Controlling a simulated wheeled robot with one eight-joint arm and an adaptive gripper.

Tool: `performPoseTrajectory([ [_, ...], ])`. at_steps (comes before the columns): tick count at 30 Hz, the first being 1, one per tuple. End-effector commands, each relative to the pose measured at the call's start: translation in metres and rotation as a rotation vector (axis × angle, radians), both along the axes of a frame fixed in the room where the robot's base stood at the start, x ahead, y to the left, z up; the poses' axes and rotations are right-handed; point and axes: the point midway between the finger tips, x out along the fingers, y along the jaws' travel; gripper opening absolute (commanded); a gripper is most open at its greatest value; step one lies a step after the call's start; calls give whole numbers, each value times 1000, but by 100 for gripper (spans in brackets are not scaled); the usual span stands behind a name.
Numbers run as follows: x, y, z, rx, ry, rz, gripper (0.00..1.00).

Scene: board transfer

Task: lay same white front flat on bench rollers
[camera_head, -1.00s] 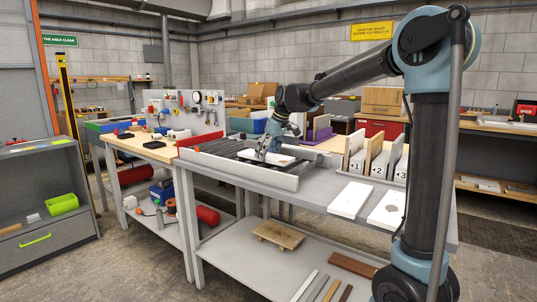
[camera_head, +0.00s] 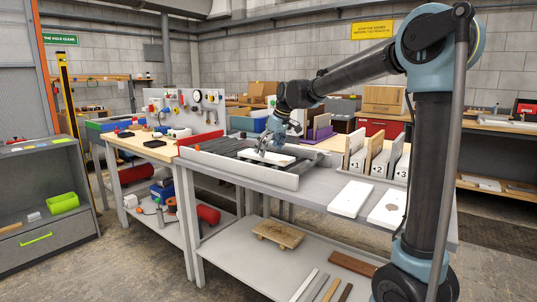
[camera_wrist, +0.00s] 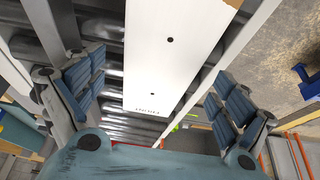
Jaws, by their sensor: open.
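A white front (camera_head: 274,157) lies flat on the dark bench rollers (camera_head: 240,163), between the light side rails. In the wrist view the white front (camera_wrist: 168,45) shows two dark holes and small printed lettering near its near end, with rollers (camera_wrist: 105,65) on its left. My gripper (camera_head: 268,147) is over the front's left part. In the wrist view my gripper (camera_wrist: 160,95) is open, with one finger on each side of the front and visible gaps between. In the head view, the fingers partly hide the front.
Two more white panels, one plain (camera_head: 349,199) and one with a grey round patch (camera_head: 387,209), lie on the bench's right part. Upright numbered dividers (camera_head: 378,160) stand behind them. A grey rail (camera_head: 245,172) edges the rollers' near side. A wooden workbench (camera_head: 150,148) adjoins at left.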

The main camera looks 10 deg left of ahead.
Motion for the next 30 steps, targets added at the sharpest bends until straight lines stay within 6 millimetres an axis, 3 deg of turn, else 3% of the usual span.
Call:
performPoseTrajectory([
  [15, -12, -32, 83, 0, 1, -1, 94],
  [21, -14, -38, 96, 0, 1, -1, 94],
  [30, -14, -38, 98, 0, 1, -1, 94],
])
